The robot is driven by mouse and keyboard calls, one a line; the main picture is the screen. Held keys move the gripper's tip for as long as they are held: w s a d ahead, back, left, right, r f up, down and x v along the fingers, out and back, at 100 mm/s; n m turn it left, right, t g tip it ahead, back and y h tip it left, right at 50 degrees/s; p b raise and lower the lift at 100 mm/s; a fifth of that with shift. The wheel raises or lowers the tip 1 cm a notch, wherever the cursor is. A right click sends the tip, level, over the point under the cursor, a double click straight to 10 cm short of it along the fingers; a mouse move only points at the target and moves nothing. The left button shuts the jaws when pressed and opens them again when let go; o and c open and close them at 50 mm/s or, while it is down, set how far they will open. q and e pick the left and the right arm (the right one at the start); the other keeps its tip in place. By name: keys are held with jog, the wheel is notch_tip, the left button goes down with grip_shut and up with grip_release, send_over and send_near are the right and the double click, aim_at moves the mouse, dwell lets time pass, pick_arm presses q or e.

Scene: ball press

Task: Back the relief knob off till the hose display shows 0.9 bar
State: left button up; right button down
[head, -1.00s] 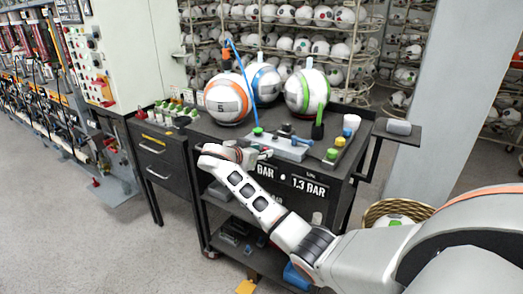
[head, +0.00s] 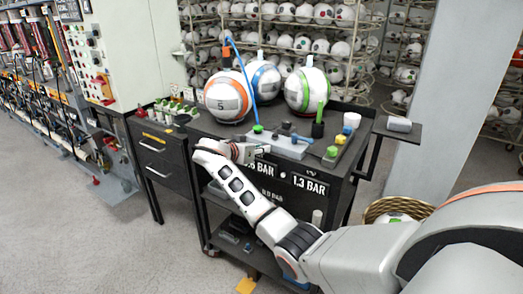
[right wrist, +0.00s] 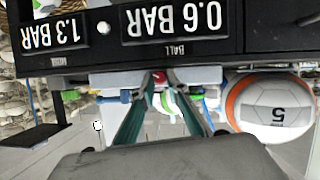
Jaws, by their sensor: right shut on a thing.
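The hose display (head: 310,185) on the cart's front reads 1.3 BAR; it shows upside down in the right wrist view (right wrist: 54,34). The ball display (right wrist: 172,20) beside it reads 0.6 BAR; my right gripper partly covers it in the head view (head: 261,169). My right gripper (head: 254,150) is at the front of the grey valve block (head: 284,147). In the right wrist view its teal fingers (right wrist: 160,80) close on a small red knob (right wrist: 158,77), seemingly the relief knob, mostly hidden between the fingertips. My left gripper is out of view.
Balls with orange (head: 227,97), blue (head: 264,82) and green (head: 306,91) bands stand behind the block. A blue hose (head: 241,70) rises from it. A side shelf (head: 398,130) juts out right.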

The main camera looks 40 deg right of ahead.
jog(key=shift+w+n+g+h+b, duration=0.1)
jog(key=shift+n+g+h+b, duration=0.4)
jog(key=shift+n, duration=0.6)
jog(key=c, duration=2)
grip_release()
jog(key=shift+o, duration=0.2)
jog(key=v, duration=1.2)
jog(key=shift+r, duration=0.15)
